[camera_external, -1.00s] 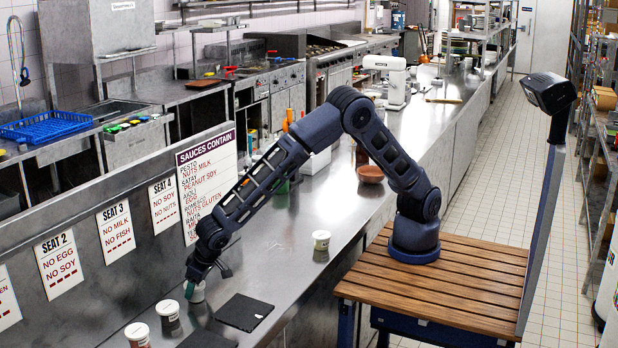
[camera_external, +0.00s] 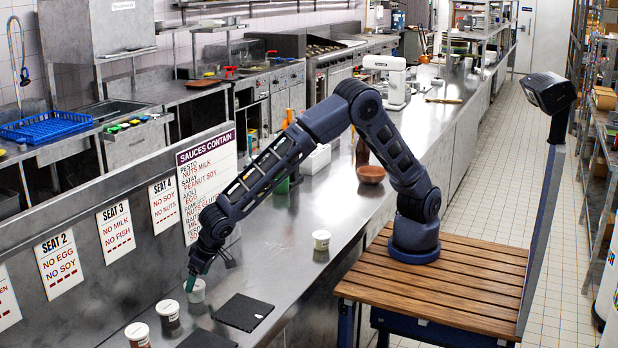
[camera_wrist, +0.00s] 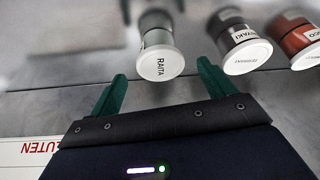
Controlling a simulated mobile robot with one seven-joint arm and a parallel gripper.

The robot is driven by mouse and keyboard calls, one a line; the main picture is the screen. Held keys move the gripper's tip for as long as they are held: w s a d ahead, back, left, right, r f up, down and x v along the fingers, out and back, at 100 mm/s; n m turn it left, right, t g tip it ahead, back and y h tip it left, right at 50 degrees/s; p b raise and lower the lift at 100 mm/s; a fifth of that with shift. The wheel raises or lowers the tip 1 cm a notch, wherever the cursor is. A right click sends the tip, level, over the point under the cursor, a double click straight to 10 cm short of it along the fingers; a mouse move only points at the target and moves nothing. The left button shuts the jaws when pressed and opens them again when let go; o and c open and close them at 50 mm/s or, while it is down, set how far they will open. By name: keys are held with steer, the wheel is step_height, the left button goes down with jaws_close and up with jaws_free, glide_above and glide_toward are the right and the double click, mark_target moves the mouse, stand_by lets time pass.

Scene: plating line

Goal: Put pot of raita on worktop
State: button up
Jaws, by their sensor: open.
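The pot of raita (camera_wrist: 160,62) has a white lid with its name on it. In the wrist view it stands just beyond my fingertips, roughly centred between them and apart from both. In the external view the pot (camera_external: 195,291) stands upright on the steel worktop (camera_external: 283,262), below my gripper (camera_external: 191,279). My gripper also shows in the wrist view (camera_wrist: 162,88), with its two green fingers open and nothing between them.
Two more lidded pots (camera_wrist: 243,48) (camera_wrist: 300,42) stand beside the raita pot. Dark slate tiles (camera_external: 243,312) lie to the right, and another pale-lidded pot (camera_external: 321,240) stands farther up the counter. An allergen board (camera_external: 207,185) stands along the counter's left side.

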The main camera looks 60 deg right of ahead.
steer(key=v, duration=0.8)
steer(key=shift+r, duration=0.1)
steer(key=w+d+r+m, duration=0.15)
steer(key=d+r, duration=0.35)
steer(key=d, duration=0.8)
steer(key=w+d+r, duration=0.2)
steer(key=d+r, duration=0.4)
steer(key=d, duration=0.7)
steer(key=w+d+r, duration=0.2)
steer(key=d+r, duration=0.3)
steer(key=d, duration=0.8)
steer(key=s+d+r, duration=0.2)
steer(key=s+d, duration=0.3)
steer(key=d, duration=0.4)
steer(key=s+d+r, duration=0.1)
steer(key=s+d, duration=0.5)
steer(key=d, duration=0.4)
steer(key=s+d+f, duration=0.3)
steer(key=s+d, duration=0.5)
steer(key=s, duration=0.5)
steer(key=shift+s+d+m+h, duration=0.2)
steer(key=shift+d+m+h, duration=0.1)
steer(key=shift+m+h, duration=0.1)
